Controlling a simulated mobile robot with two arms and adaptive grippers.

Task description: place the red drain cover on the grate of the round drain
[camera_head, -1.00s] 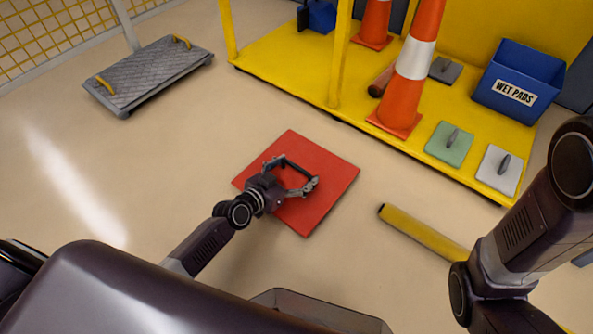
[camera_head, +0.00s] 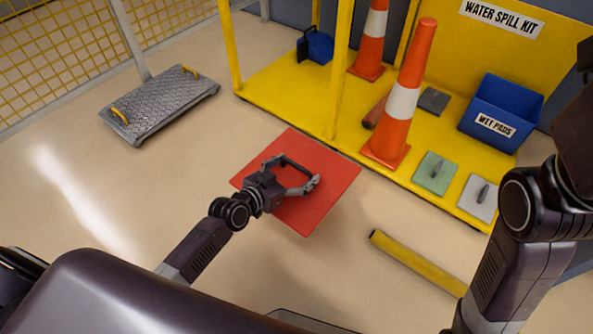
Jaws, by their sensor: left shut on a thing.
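The red drain cover (camera_head: 335,176) is a flat square sheet in the middle of the head view. My left gripper (camera_head: 298,178) is over its middle and shut on it. The fingers and wrist hide the spot where they grip. The cover looks about level and held above the floor, with a faint shadow below it; its exact height is hard to tell. The round drain and its grate are not visible. My right arm (camera_head: 518,240) shows at the right, but its gripper is out of view.
A yellow spill-kit platform (camera_head: 290,70) at the back right carries orange cones (camera_head: 408,95), a blue bin (camera_head: 500,112), a green pad (camera_head: 432,173) and a white pad (camera_head: 475,200). A yellow tube (camera_head: 415,262) lies right of the cover. A grey checkered platform (camera_head: 160,103) stands left. Floor between is clear.

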